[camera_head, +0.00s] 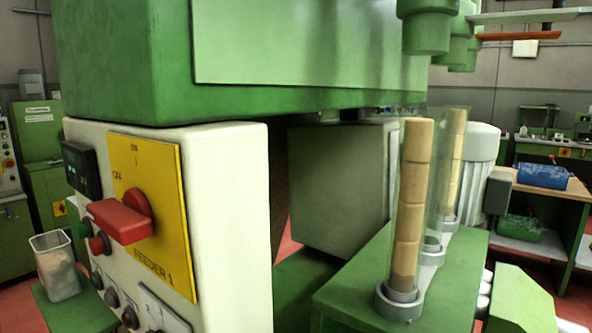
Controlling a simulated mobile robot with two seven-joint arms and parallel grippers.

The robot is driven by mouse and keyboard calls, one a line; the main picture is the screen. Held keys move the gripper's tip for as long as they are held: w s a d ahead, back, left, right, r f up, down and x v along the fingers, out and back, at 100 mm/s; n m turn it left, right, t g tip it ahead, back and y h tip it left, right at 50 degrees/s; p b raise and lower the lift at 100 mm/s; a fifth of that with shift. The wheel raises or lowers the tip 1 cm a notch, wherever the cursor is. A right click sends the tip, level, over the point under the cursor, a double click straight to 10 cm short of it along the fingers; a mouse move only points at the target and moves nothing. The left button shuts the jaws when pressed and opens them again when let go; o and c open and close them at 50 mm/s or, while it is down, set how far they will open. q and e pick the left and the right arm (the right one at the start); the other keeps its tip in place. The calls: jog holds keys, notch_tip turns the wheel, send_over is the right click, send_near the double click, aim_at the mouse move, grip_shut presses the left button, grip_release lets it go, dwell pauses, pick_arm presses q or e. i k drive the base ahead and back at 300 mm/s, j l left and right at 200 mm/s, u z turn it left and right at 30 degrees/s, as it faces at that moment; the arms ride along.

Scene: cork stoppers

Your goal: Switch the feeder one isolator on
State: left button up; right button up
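The feeder one isolator is a red rotary handle (122,219) on a yellow plate (168,190) marked FEEDER 1. The plate is on the front of a cream control cabinet (228,220) at the left. ON is printed at the top of the plate and OFF at its left. The handle lies roughly level, its long grip sticking out to the left on the OFF side. Neither of my grippers shows in the view.
Small round buttons and a dark display (80,168) surround the plate. A clear bin (57,266) stands left of the cabinet on a green surface. Clear tubes of stacked corks (412,190) stand on a green bench at the right. A green housing (130,65) overhangs the cabinet.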

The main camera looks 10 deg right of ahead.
aim_at(128, 222)
jog(key=k, duration=1.5)
